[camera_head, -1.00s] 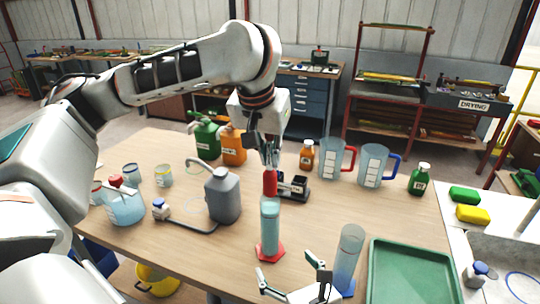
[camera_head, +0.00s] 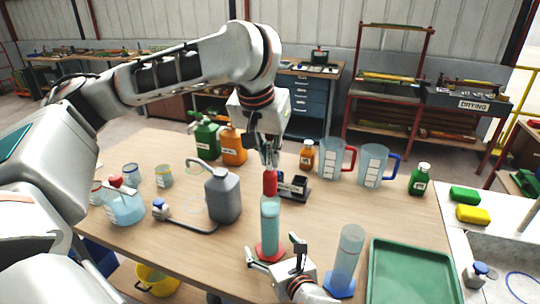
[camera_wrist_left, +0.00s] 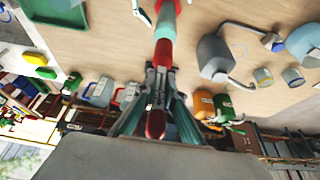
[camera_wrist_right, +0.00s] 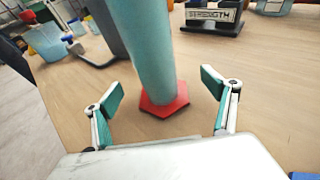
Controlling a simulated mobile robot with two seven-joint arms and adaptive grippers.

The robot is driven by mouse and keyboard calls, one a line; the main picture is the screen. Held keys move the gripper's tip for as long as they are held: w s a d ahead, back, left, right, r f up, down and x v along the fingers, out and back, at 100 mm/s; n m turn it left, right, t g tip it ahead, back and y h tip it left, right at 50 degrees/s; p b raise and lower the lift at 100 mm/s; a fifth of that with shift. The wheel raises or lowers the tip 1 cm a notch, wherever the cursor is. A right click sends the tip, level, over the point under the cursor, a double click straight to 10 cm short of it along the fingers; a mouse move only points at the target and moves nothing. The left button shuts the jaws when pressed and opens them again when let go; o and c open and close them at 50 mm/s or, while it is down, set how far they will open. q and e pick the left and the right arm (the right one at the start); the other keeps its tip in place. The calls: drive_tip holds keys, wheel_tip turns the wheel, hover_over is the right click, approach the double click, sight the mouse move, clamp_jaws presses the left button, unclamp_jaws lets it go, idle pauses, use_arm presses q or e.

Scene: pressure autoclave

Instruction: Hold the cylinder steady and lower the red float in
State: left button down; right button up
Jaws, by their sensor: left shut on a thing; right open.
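The cylinder (camera_head: 270,230) with teal liquid and a red hexagonal base stands upright on the table; it also shows in the right wrist view (camera_wrist_right: 152,50). The red float (camera_head: 270,182) is just above or at the cylinder's mouth; whether its lower end is inside I cannot tell. My left gripper (camera_head: 269,160) is shut on the float from above; the float also shows in the left wrist view (camera_wrist_left: 156,122). My right gripper (camera_head: 273,252) is open, low at the table, its fingers spread on either side of the cylinder's base and apart from it, as the right wrist view (camera_wrist_right: 165,95) shows.
A second cylinder (camera_head: 347,258) with a blue base stands close right of my right gripper. A green tray (camera_head: 372,275) lies at the right.

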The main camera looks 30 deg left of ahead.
drive_tip(key=c, duration=1.8)
drive_tip(key=shift+c, duration=0.2)
use_arm(q)
drive_tip(key=shift+f, duration=0.1)
